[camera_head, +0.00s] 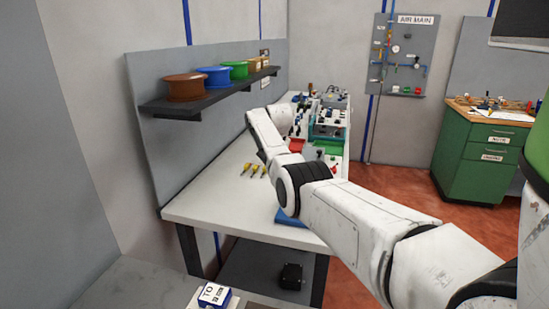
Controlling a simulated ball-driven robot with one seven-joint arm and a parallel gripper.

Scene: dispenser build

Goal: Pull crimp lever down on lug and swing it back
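My white arm reaches from the lower right over the white workbench (205,205) and bends up toward its far part. My gripper's fingers do not show; they are hidden behind my arm links or too small to make out. At the bench's far end stands an assembly with a teal frame (328,128) and several small dark and light fittings. I cannot pick out the crimp lever or the lug, so I cannot tell the lever's position or whether anything touches it.
A blue tray (288,217) is partly behind my arm. A dark shelf (205,97) with several spools overhangs the left side. A green cabinet (475,160) stands right, across red floor.

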